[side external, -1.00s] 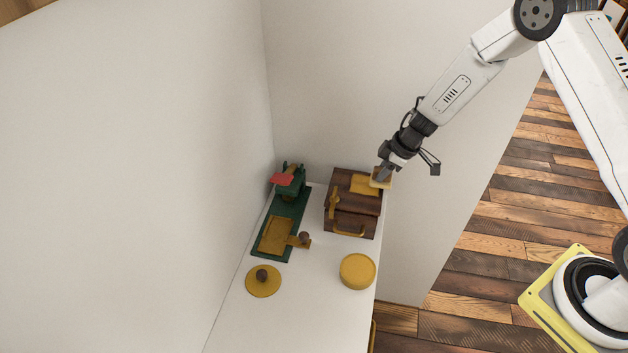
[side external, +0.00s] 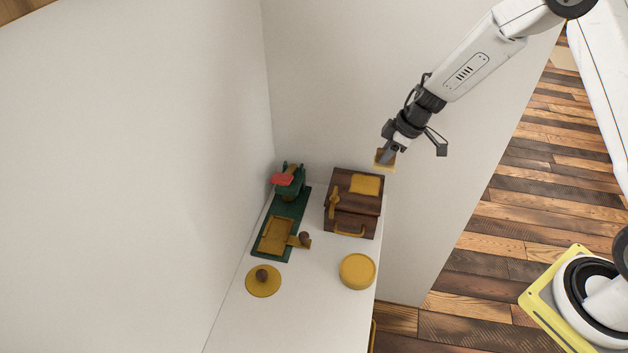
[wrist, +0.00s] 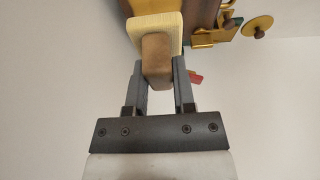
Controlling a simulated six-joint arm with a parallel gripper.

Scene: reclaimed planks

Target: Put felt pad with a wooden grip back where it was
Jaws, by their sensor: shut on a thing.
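The felt pad (wrist: 170,24) is a cream and yellow square block with a brown wooden grip (wrist: 157,58). My gripper (wrist: 157,72) is shut on this grip, with a finger on each side. In the side external view the pad (side external: 379,163) hangs under my gripper (side external: 387,156). It is in the air, above and a little right of the dark wooden box (side external: 340,212), apart from it. The box has a yellow square patch (side external: 365,184) on its top.
A green stand (side external: 292,212) with a brass tray (side external: 276,235) and a red piece (side external: 283,180) stands left of the box. A brass disc with a brown knob (side external: 263,281) and a round yellow container (side external: 357,271) are nearer the front. Walls rise behind the white tabletop (side external: 305,300).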

